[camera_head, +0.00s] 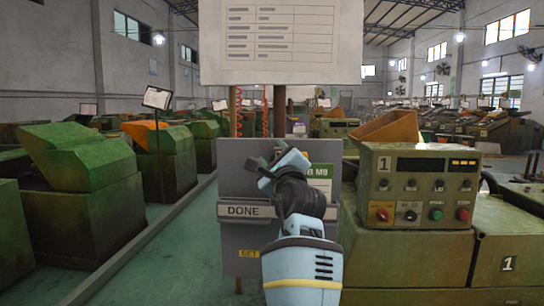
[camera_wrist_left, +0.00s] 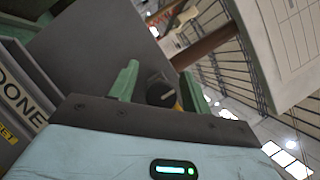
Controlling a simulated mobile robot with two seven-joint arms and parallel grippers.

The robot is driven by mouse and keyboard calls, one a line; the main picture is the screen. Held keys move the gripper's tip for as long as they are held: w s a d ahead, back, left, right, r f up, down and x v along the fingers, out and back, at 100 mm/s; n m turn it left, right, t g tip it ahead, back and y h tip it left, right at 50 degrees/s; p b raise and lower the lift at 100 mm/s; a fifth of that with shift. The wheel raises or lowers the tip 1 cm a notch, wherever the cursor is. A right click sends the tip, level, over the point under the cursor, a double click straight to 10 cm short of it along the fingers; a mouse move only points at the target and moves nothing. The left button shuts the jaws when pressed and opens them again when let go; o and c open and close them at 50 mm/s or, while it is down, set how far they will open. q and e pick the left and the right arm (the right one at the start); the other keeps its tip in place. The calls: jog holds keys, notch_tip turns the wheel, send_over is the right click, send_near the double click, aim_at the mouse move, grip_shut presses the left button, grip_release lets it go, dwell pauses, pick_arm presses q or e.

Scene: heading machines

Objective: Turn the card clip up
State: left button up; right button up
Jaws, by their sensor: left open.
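The grey card board (camera_head: 235,160) hangs in front of me, with a DONE pocket (camera_head: 243,211) across it and a yellow SET label lower down. A card with a green band (camera_head: 321,185) shows behind my wrist, partly covered. My left gripper (camera_head: 272,163) is in front of the board's upper part and hides the clip area in the head view. In the left wrist view, its two green fingers (camera_wrist_left: 159,86) are open, on either side of a dark rounded knob (camera_wrist_left: 160,95), which may be the card clip. I cannot tell whether they touch it. My right gripper is not in view.
A white sheet (camera_head: 281,40) with printed rows is above the board, on brown posts (camera_head: 279,110). A green control box (camera_head: 419,185) with knobs and buttons stands close on the right. Green machines (camera_head: 85,160) stand at the left, beyond a strip of open floor (camera_head: 165,260).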

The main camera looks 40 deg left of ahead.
pick_arm(q)
jog(key=shift+r, duration=0.1)
grip_shut()
dwell(0.3)
